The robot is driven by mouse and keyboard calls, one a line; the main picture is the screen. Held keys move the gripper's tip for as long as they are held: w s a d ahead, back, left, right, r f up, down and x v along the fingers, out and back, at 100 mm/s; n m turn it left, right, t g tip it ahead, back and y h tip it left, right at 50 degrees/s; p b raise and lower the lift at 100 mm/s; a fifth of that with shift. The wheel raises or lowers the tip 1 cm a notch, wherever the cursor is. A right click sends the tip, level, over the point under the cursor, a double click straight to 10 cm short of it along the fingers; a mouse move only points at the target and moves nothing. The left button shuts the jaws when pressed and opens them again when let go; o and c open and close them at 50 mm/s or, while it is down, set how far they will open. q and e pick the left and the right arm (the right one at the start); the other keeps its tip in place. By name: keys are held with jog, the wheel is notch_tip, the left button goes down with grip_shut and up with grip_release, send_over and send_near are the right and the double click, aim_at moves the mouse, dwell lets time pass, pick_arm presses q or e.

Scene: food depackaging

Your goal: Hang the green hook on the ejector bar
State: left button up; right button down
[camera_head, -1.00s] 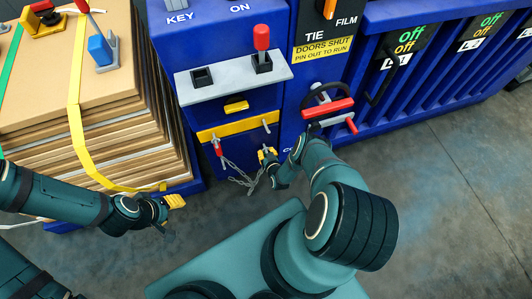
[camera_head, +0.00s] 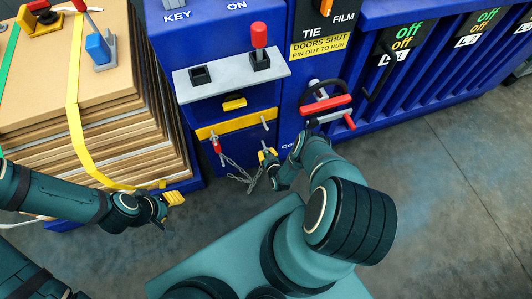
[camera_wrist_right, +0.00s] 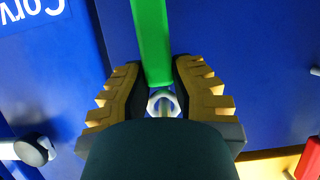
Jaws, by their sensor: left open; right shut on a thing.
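In the right wrist view a long green piece (camera_wrist_right: 152,40), apparently part of the green hook, runs from the top edge down between my right fingertips. My right gripper (camera_wrist_right: 160,85) is shut on it. A pale metal ring-like part (camera_wrist_right: 162,102) shows just behind the tips. In the head view my right gripper (camera_head: 266,155) is low in front of the blue machine; the hook cannot be made out there. I cannot tell which part is the ejector bar. My left gripper (camera_head: 172,198) is open and empty, beside the cardboard bale (camera_head: 130,125).
A yellow bar (camera_head: 236,124) on the machine carries a red-handled pin (camera_head: 216,144) with a hanging chain (camera_head: 240,180), left of my right gripper. A red-handled lever (camera_head: 325,104) is to the right. A grey shelf (camera_head: 228,80) juts out above. The floor at right is clear.

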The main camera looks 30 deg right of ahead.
jog(key=shift+s+r, duration=0.1)
jog(key=shift+p+v, duration=0.95)
jog(key=shift+v, duration=0.2)
jog(key=shift+s+r, duration=0.1)
